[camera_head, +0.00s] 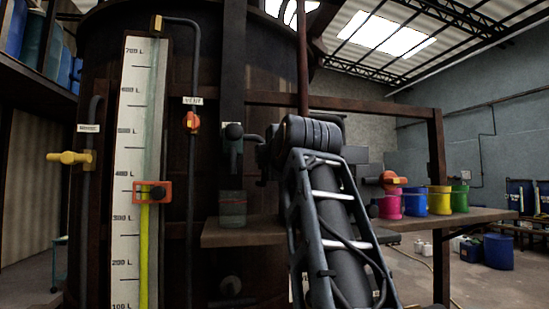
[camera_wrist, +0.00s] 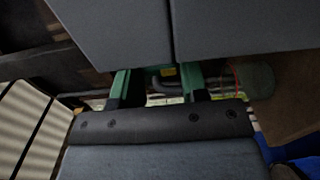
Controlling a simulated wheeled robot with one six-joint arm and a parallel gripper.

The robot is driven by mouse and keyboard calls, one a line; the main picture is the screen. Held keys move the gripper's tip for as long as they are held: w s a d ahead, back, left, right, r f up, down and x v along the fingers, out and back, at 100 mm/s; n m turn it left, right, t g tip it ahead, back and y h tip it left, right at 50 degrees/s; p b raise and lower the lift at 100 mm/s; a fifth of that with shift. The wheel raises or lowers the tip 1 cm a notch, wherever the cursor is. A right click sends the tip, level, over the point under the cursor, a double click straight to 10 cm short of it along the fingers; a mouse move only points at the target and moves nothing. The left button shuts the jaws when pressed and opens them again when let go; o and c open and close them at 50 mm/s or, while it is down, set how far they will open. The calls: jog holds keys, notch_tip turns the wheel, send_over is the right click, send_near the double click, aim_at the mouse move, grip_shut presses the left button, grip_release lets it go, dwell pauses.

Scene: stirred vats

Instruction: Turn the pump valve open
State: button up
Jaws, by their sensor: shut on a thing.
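My gripper (camera_head: 234,150) is in front of the dark vat, above a grey-green jar (camera_head: 232,208). In the wrist view its green fingers (camera_wrist: 160,88) are closed on a small part, largely hidden, with yellow (camera_wrist: 168,72) and grey showing between them. I cannot tell whether this part is the pump valve. A yellow valve handle (camera_head: 70,157) sits sideways on a pipe at the left, under a label too small to read. An orange valve (camera_head: 192,122) sits on a pipe under a label that seems to say VENT. Another orange handle (camera_head: 389,178) shows right of my arm.
A level gauge (camera_head: 130,190) with a yellow column and an orange marker (camera_head: 152,192) stands on the vat. A wooden shelf (camera_head: 240,236) is below my gripper. Pink (camera_head: 389,206), blue (camera_head: 415,203), yellow (camera_head: 439,202) and green (camera_head: 459,199) buckets stand on the bench at the right.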

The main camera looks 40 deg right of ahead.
jog(key=o, duration=0.6)
jog(key=shift+o, duration=0.2)
jog(key=b+v, duration=0.3)
jog(key=v, duration=1)
jog(key=shift+s+a, duration=0.25)
jog(key=shift+s, duration=0.1)
